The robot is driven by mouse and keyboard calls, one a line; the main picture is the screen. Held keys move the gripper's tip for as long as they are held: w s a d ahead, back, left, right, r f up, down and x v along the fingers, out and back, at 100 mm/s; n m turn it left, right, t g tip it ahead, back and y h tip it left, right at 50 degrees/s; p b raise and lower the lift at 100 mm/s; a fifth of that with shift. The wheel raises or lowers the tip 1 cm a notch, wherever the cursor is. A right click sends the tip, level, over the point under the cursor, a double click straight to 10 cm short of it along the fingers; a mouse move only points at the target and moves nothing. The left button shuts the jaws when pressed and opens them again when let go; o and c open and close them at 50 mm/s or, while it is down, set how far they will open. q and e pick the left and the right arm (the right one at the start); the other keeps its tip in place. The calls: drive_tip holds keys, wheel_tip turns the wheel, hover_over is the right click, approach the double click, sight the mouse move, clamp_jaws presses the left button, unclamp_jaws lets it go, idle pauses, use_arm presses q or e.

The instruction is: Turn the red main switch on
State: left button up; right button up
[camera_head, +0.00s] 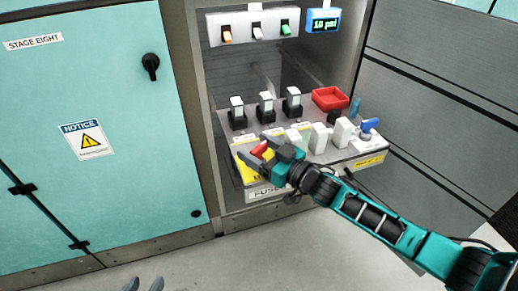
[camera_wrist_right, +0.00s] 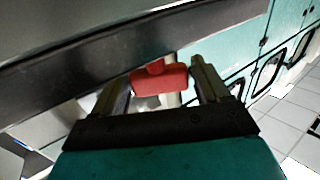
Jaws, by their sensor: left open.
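The red main switch handle (camera_head: 259,149) sits at the front left of the grey fuse panel, over a yellow plate (camera_head: 250,171). My right gripper (camera_head: 252,148) reaches it from the lower right, with its fingers spread to either side of the handle. In the right wrist view the red handle (camera_wrist_right: 160,79) lies between the two fingertips (camera_wrist_right: 160,76); whether they touch it is hard to tell. Part of the switch is hidden behind the gripper.
White fuse modules (camera_head: 319,137) stand right of the switch, with several black holders (camera_head: 266,107) behind. A red tray (camera_head: 329,98) and a blue-handled part (camera_head: 370,125) lie at the right. A pressure display (camera_head: 323,21) hangs above. A teal cabinet door (camera_head: 100,190) is at the left.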

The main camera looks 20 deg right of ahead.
drive_tip(key=shift+o, duration=0.8)
drive_tip(key=p+v, duration=0.2)
drive_tip(key=v, duration=1.1)
